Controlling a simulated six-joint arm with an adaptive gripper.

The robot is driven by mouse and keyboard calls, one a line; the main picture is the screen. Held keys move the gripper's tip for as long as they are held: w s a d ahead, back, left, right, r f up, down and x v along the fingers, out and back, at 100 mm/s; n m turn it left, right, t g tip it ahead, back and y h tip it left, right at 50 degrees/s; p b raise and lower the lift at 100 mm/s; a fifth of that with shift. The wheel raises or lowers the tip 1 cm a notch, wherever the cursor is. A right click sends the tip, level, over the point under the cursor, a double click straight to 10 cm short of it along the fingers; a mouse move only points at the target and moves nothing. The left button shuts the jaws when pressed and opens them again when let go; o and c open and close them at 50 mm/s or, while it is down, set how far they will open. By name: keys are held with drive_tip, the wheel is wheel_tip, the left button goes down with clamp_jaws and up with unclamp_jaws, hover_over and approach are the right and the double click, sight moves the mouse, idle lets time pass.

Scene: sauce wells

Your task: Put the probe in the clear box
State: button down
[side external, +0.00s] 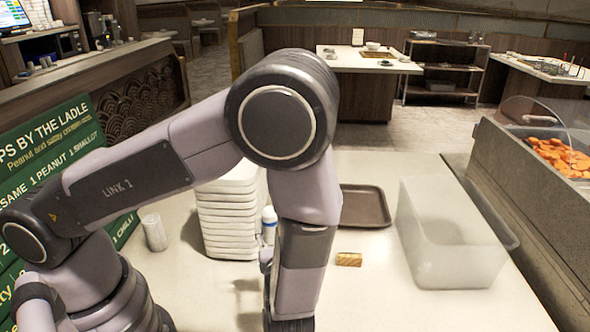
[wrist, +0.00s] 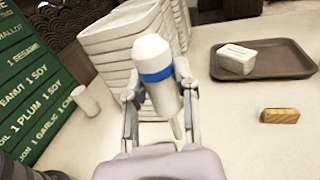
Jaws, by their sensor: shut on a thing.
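The probe, a white cylinder with a blue band (wrist: 157,76), stands roughly upright between the fingers of my gripper (wrist: 160,92), which is shut on it. Its lower end is partly hidden by the gripper in the wrist view. In the side view only the top of the probe (side external: 269,221) shows, beside my forearm, which hides most of the gripper. The clear box (side external: 440,235) is a translucent, open-looking tub on the right of the counter, well to the right of my gripper. It is out of the wrist view.
A stack of white trays (side external: 228,222) stands close behind the probe. A brown tray (side external: 365,208) carries a white block (wrist: 237,59). A small tan block (side external: 348,259) lies between my gripper and the box. A white cup (side external: 154,233) stands left. The front counter is clear.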

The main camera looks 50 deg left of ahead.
drive_tip(key=w+a+r+m+t, duration=0.1)
drive_tip(key=w+a+r+t, duration=0.15)
drive_tip(key=w+a, duration=0.85)
drive_tip(key=s+d+f+m+t+h, duration=0.1)
drive_tip(key=d+f+m+h, duration=0.15)
drive_tip(key=d, duration=0.35)
drive_tip(key=s+d+f+m+t+h, duration=0.1)
drive_tip(key=s+d+f+t+h, duration=0.1)
drive_tip(key=d+f, duration=0.35)
drive_tip(key=shift+n+g, duration=0.25)
drive_tip(key=f, duration=0.2)
drive_tip(key=d+f, duration=0.1)
drive_tip(key=f, duration=0.2)
drive_tip(key=d+f, duration=0.1)
drive_tip(key=f, duration=0.1)
drive_tip(key=shift+s+f, duration=0.1)
drive_tip(key=shift+f, duration=0.15)
drive_tip(key=shift+f, duration=0.15)
drive_tip(key=c, duration=0.8)
unclamp_jaws()
